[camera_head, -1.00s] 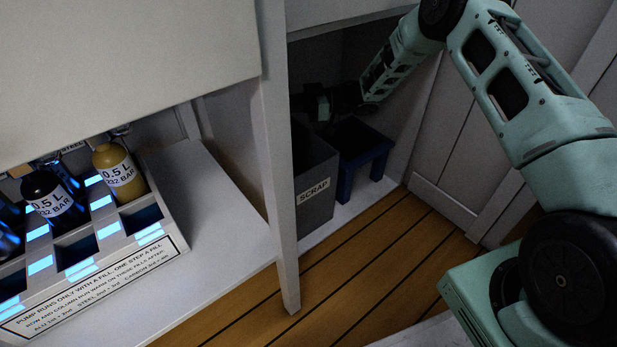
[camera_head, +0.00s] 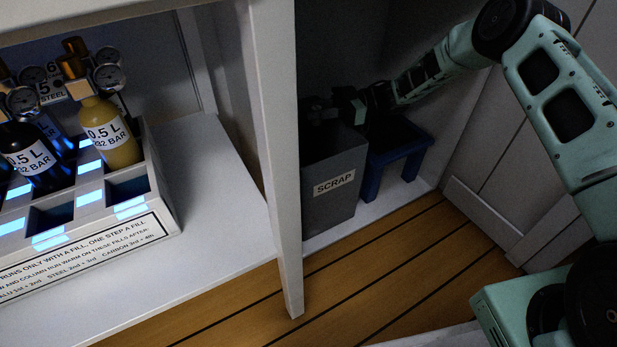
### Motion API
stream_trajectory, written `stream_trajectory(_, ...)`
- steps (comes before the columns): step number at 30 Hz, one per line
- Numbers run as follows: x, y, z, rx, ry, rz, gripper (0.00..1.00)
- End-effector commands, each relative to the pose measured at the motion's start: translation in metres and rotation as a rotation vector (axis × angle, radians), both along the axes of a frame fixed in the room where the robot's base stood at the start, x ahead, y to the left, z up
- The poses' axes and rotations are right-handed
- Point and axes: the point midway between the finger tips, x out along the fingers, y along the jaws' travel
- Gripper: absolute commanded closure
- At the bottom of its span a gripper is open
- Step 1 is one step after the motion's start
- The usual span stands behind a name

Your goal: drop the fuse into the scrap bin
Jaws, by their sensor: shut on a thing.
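The scrap bin (camera_head: 334,205) is a grey box with a white SCRAP label, standing on the floor of the dark recess beside the blue stool. My gripper (camera_head: 346,108) is at the end of the green arm, which reaches in from the right. It appears at the bin's upper right rim, at about rim height or above. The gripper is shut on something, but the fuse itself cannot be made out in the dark. I cannot tell whether the fingertips are over the bin's opening. The inside of the bin is mostly hidden.
A blue stool (camera_head: 399,160) stands right of the bin, below my forearm. A white upright post (camera_head: 277,150) stands left of the bin. A white rack (camera_head: 165,215) at left holds several bottles, including a yellow one (camera_head: 109,133). The wooden floor (camera_head: 390,260) in front is clear.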

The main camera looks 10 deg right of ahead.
Motion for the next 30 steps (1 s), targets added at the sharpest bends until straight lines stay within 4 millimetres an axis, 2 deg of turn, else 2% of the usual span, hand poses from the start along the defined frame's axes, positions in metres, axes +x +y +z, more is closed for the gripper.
stream_trajectory(1, 0.000, 0.000, -0.008, 0.001, 0.000, -0.001, 1.00)
stream_trajectory(3, 0.000, 0.000, -0.012, 0.001, -0.001, -0.001, 1.00)
stream_trajectory(12, 0.000, 0.000, -0.012, 0.001, -0.001, -0.001, 1.00)
stream_trajectory(13, 0.000, 0.000, -0.012, 0.001, -0.001, -0.001, 0.68)
stream_trajectory(15, 0.000, 0.000, -0.012, 0.001, -0.001, -0.001, 0.51)
stream_trajectory(25, 0.001, -0.003, -0.011, 0.000, 0.000, -0.002, 0.51)
stream_trajectory(30, 0.004, -0.023, -0.008, -0.001, 0.000, -0.003, 0.51)
